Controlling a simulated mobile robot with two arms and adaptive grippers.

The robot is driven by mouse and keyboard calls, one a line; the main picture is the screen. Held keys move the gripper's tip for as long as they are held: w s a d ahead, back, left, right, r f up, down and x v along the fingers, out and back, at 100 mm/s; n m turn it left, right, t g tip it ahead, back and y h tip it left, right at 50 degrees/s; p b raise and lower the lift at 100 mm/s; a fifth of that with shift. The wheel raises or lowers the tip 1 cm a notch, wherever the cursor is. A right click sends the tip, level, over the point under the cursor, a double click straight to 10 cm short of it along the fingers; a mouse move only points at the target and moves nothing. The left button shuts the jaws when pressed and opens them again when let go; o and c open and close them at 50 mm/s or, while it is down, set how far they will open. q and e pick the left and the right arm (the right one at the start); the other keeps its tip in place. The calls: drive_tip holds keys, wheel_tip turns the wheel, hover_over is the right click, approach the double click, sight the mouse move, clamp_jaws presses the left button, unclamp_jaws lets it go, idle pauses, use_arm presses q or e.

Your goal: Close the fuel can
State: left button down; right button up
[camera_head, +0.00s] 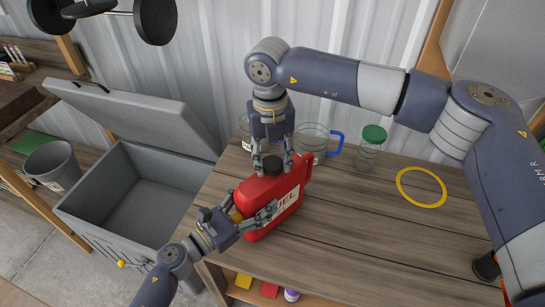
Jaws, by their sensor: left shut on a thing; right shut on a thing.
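The red fuel can (268,222) stands on the wooden table near its left edge, with a pale label reading partly "UEL". My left gripper (254,217) is shut on the can's lower left side, near a yellow part. A black cap (271,165) is at the top of the can. My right gripper (272,168) comes down from above and is shut on the cap. I cannot tell whether the cap is seated on the opening or just above it.
Behind the can are a glass with a blue handle (338,143) and a green-lidded jar (370,147). A yellow ring (421,187) lies at the right of the wooden table (365,225). An open grey chest (120,215) stands left. The table's front right is clear.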

drive_tip(key=m, duration=0.6)
drive_tip(key=shift+w, duration=0.1)
drive_tip(key=m, duration=1.2)
drive_tip(key=shift+a+m, duration=0.1)
drive_tip(key=shift+m, duration=0.9)
drive_tip(key=shift+a+m, duration=0.35)
drive_tip(key=shift+m, duration=0.75)
drive_tip(key=o, duration=0.7)
drive_tip(key=shift+d, duration=0.1)
drive_tip(key=shift+o, duration=0.2)
drive_tip(key=shift+r, duration=0.15)
